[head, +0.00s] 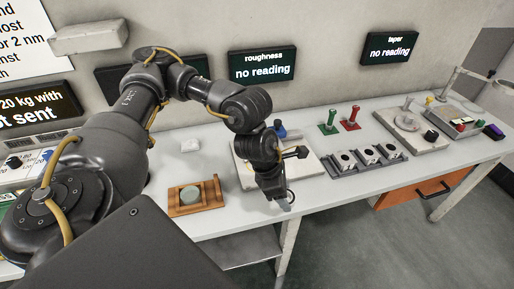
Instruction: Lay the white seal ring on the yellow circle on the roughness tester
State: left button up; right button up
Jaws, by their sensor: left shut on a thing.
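My left gripper (283,203) points down near the front edge of the bench, in front of the pale plate of the roughness tester (305,172). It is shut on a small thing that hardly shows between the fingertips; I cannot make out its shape. My left arm covers much of the tester, and I cannot see the yellow circle. I cannot pick out the white seal ring for certain anywhere. My right gripper is not in view.
A wooden block with a grey-green disc (190,194) lies left of the gripper, a small white block (190,145) behind it. A grey rack (367,161) stands to the right, with green (328,128) and red (351,125) stands behind. The roughness display (262,65) says "no reading".

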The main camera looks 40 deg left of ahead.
pick_arm(q)
jog(key=m+g, duration=0.1)
jog(key=m, duration=0.2)
jog(key=w+r+m+g+b, duration=0.1)
jog(key=m, duration=0.3)
jog(key=a+m+g+b, duration=0.1)
jog(key=m+g, duration=0.1)
jog(key=m, duration=0.2)
jog(key=shift+w+r+h, duration=0.2)
jog(key=shift+w+h, duration=0.2)
jog(key=s+a+r+n+t+y, duration=0.1)
jog(key=s+a+r+n+t, duration=0.1)
jog(key=a+n, duration=0.5)
jog(key=s+a+r+n+t, duration=0.3)
jog(key=s+a+r+n, duration=0.2)
jog(key=a, duration=0.5)
jog(key=shift+s+n+y+b, duration=0.15)
jog(key=shift+n+y+b, duration=0.25)
jog(key=shift+n, duration=0.8)
